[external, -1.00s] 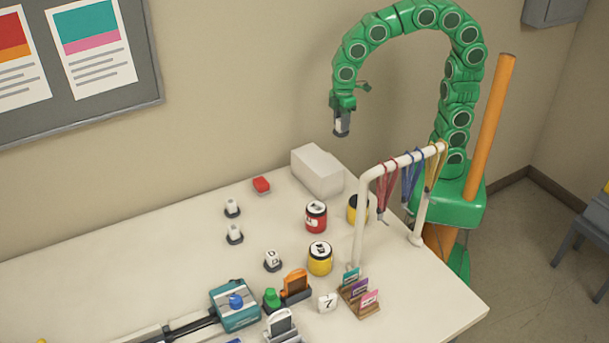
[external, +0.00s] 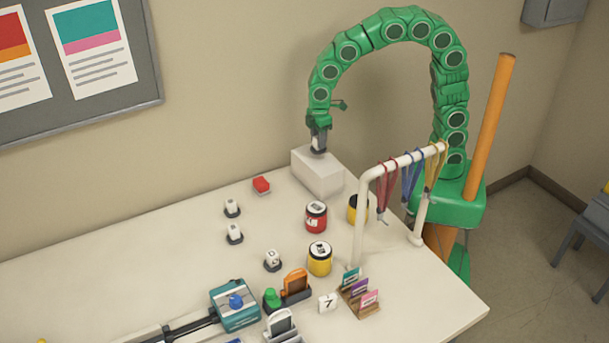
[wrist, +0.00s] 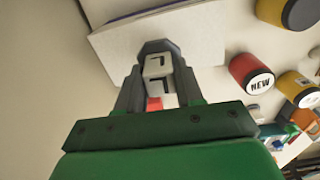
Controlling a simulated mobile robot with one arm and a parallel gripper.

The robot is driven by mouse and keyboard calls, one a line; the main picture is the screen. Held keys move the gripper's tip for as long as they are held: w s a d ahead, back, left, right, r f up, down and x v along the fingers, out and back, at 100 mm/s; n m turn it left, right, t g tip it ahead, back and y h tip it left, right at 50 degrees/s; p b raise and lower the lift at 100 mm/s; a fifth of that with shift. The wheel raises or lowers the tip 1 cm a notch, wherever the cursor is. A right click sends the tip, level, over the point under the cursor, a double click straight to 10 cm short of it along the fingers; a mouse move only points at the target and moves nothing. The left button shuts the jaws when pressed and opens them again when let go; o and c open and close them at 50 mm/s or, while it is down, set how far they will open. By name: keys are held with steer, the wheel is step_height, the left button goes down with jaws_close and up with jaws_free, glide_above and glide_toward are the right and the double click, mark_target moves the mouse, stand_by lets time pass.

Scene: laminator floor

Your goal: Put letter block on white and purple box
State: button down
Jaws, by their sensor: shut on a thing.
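My gripper (external: 318,145) is shut on a white letter block (wrist: 158,67). In the wrist view the block has dark letter-like marks and sits between the two grey fingers (wrist: 158,80), with a dark many-sided piece at its far end. The white box (external: 318,174) stands at the back of the table, beneath my gripper; it is also behind the block in the wrist view (wrist: 200,35). A dark purplish strip shows at the box's edge there. My gripper overlaps the box top in the external view; I cannot tell whether the block touches it.
A red block (external: 261,185) lies left of the box. A red can (external: 316,217) and yellow cans (external: 320,259) stand in front. A white rack (external: 360,215) with hanging lanyards stands to the right. White pieces on dark bases (external: 232,208) stand to the left.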

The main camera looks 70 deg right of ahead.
steer(key=shift+w+a+f, duration=0.1)
steer(key=shift+w+f, duration=0.05)
steer(key=shift+f, duration=1.6)
steer(key=c, duration=0.7)
jaws_free()
steer(key=shift+f, duration=0.15)
